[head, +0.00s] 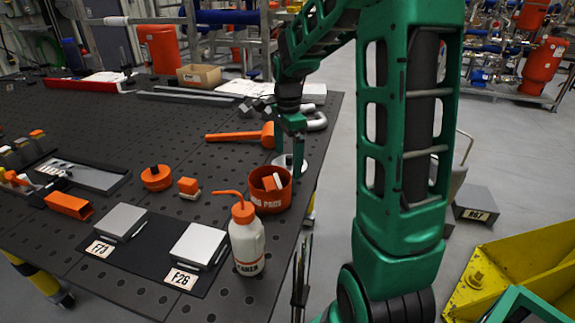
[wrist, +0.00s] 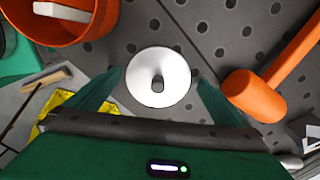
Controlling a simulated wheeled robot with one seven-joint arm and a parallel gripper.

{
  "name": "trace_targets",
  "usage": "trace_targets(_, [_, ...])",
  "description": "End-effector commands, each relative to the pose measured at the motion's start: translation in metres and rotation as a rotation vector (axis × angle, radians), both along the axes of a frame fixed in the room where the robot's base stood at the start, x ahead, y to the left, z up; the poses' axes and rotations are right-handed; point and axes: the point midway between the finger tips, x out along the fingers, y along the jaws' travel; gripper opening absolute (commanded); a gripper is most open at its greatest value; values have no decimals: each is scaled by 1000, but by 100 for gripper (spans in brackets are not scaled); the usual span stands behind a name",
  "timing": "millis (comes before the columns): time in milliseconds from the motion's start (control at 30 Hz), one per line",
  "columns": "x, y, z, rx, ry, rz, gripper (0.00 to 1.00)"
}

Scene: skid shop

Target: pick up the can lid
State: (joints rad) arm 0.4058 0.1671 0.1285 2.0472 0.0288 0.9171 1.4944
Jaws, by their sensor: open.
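The can lid is a round white disc with a small dark grey knob at its centre; in the wrist view (wrist: 146,88) it lies flat on the perforated table. In the head view the lid (head: 301,165) shows partly behind my gripper, near the table's right edge. My gripper (head: 289,148) points down over it. In the wrist view my gripper (wrist: 159,80) is open, with one finger at each side of the lid and nothing held. The exact height of the fingertips above the lid is hard to tell.
An orange-red tub (head: 270,190) stands close in front of the lid. An orange mallet (head: 245,135) lies behind it, near my right finger in the wrist view. A white squeeze bottle (head: 246,245) stands nearer the front. Bent grey pipe (head: 316,120) lies behind.

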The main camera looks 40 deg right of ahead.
Motion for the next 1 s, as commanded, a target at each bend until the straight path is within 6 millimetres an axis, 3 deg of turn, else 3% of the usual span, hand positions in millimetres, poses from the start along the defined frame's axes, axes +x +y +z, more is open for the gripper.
trace_targets(333, [0, 0, -7, 0, -1, 0, 98])
trace_targets(467, [0, 0, -7, 0, -1, 0, 67])
trace_targets(500, [0, 0, -7, 0, -1, 0, 64])
trace_targets(800, [1, 0, -4, -2, -3, 0, 64])
trace_targets(1000, [1, 0, 23, -2, -5, 1, 64])
